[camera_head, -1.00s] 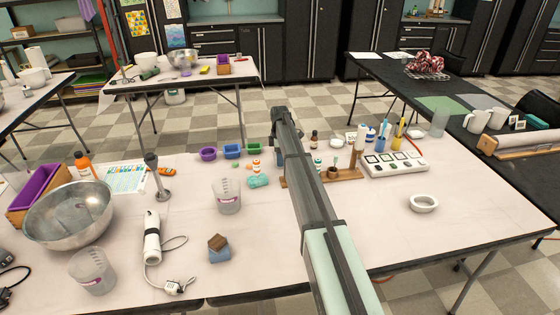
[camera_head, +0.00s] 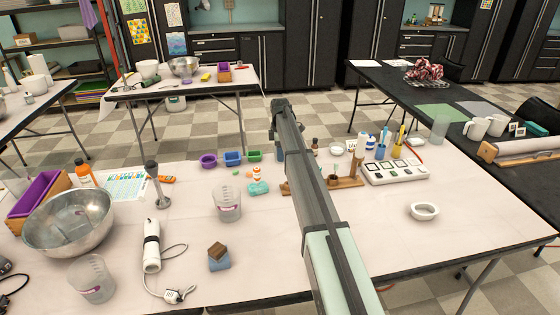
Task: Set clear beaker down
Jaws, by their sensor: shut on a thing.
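My gripper (camera_head: 273,128) is at the far end of my arm, over the back edge of the pale table (camera_head: 400,260). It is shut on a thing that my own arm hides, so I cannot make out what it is. A clear beaker with a pink mark (camera_head: 227,204) stands upright on the table, left of my arm and apart from it. A second clear beaker (camera_head: 92,280) stands at the front left.
A steel bowl (camera_head: 68,225), a hand blender (camera_head: 151,246) with a cord and a blue-brown block (camera_head: 218,258) lie left. Colored tubs (camera_head: 232,158) and a wooden rack (camera_head: 345,182) flank my arm. A white dish (camera_head: 424,211) sits right, with clear tabletop around it.

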